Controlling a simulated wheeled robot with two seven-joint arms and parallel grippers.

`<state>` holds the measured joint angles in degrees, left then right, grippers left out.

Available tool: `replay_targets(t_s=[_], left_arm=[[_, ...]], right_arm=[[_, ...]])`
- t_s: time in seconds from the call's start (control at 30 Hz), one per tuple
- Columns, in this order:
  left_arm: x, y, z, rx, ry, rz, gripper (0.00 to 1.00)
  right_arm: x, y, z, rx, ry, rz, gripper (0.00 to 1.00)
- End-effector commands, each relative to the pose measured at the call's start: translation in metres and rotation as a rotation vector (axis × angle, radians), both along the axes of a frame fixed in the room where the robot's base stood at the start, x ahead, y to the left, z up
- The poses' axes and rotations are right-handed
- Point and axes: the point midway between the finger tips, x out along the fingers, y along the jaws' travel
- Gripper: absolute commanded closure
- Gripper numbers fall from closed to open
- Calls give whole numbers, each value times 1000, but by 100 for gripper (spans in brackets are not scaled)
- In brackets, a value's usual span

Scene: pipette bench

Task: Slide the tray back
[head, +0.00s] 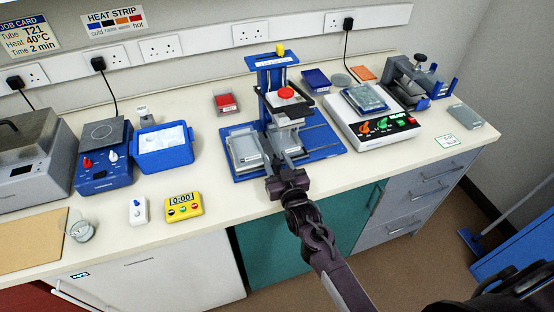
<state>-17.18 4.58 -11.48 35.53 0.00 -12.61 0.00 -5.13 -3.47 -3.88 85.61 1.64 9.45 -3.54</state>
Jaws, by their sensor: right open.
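A blue bench station (275,62) stands at the middle of the bench on a blue base plate (325,146). It has an upright back, a red round knob (286,93) on a dark arm, and metal rails (312,132) at its right side. A pale grey block or plate (245,150) lies on the left part of the base. My right gripper (289,152) is open at the station's front edge, below the red knob. It hides part of the station, so I cannot tell which piece is the tray or whether I touch it. My left gripper is not in view.
A yellow timer (184,206), a blue ice tub (164,148) and a red-topped box (226,103) stand left. Bare bench (225,195) lies left of my gripper.

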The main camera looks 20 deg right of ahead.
Motion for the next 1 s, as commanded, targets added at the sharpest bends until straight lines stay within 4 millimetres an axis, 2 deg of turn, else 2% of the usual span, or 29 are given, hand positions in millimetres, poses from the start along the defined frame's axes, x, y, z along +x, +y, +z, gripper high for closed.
replay_targets(t_s=[0.33, 0.67, 0.87, 1.0], left_arm=[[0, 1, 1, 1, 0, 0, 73], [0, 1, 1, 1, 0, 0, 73], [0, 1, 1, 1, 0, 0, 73], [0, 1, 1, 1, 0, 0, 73]], right_arm=[[5, 0, 0, 0, 1, 0, 58], [5, 0, 0, 0, 1, 0, 100], [5, 0, 0, 0, 1, 0, 100], [6, -16, -1, -4, 1, -2, 100]])
